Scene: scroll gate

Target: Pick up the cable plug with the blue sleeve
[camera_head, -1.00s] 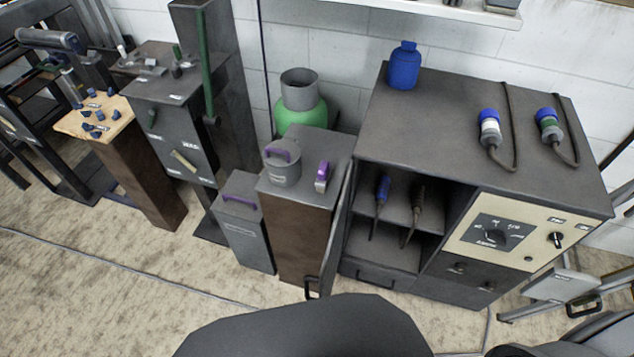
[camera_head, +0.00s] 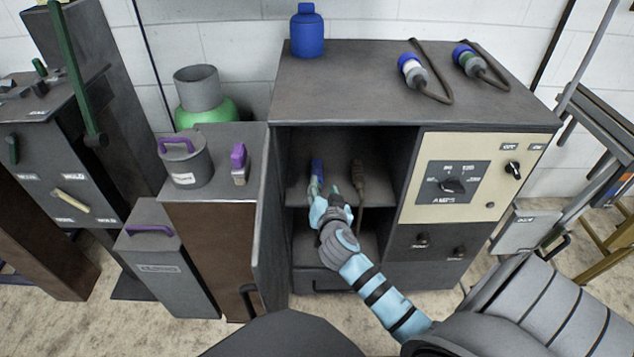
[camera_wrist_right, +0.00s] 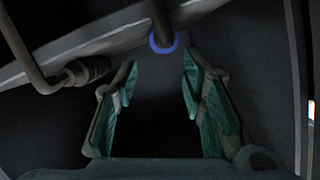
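The plug with the blue sleeve (camera_head: 318,168) stands in the upper compartment of the open cabinet, on the left, partly hidden by my gripper. In the right wrist view a blue ring (camera_wrist_right: 163,43) around a dark shaft shows just beyond the fingertips; it appears to be part of this plug. My right gripper (camera_head: 325,190) reaches into the cabinet just below the blue sleeve. In the right wrist view my right gripper (camera_wrist_right: 158,80) is open, with nothing between its teal fingers. My left gripper is not in view.
A brown-grey plug (camera_head: 359,178) hangs to the right in the same compartment. The open cabinet door (camera_head: 268,230) stands close on the left. Two blue-capped connectors (camera_head: 412,70) (camera_head: 468,60) and a blue bottle (camera_head: 307,32) are on the cabinet top (camera_head: 350,85).

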